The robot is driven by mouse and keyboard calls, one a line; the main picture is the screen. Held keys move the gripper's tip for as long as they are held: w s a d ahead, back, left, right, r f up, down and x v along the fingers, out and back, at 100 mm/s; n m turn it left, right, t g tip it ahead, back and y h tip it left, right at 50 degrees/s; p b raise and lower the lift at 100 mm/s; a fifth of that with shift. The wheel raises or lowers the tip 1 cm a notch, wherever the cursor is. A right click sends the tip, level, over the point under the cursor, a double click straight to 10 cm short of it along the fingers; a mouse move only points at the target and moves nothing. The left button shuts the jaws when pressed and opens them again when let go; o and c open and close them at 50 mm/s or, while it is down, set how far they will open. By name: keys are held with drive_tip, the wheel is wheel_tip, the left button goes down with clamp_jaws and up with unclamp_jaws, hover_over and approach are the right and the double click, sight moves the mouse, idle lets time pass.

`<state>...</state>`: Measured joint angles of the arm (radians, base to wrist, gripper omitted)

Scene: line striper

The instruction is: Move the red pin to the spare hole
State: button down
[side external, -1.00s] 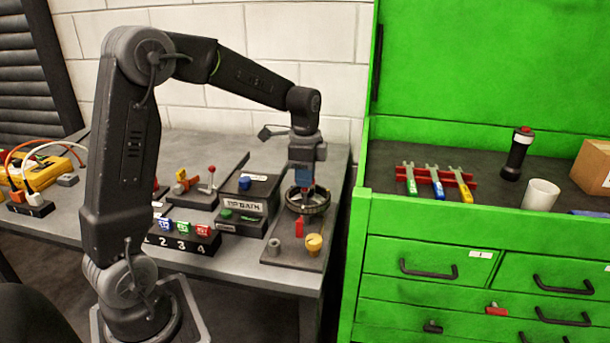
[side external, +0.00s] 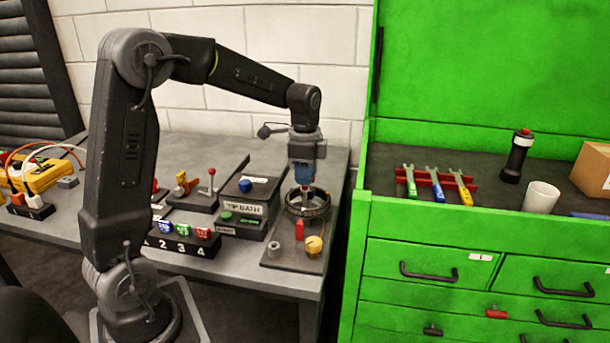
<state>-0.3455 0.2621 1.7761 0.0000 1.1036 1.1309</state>
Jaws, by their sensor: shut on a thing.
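My gripper (side external: 304,184) points down over a round dark ring-shaped wheel (side external: 308,212) on a grey plate at the right end of the bench. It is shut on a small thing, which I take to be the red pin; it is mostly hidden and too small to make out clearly. The gripper tip is at or just above the ring's opening. A separate red upright piece (side external: 299,230) stands on the plate in front of the ring. I cannot make out the spare hole.
A green tool cabinet (side external: 450,235) stands to the right.

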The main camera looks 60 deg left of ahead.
drive_tip(key=shift+r, duration=2.45)
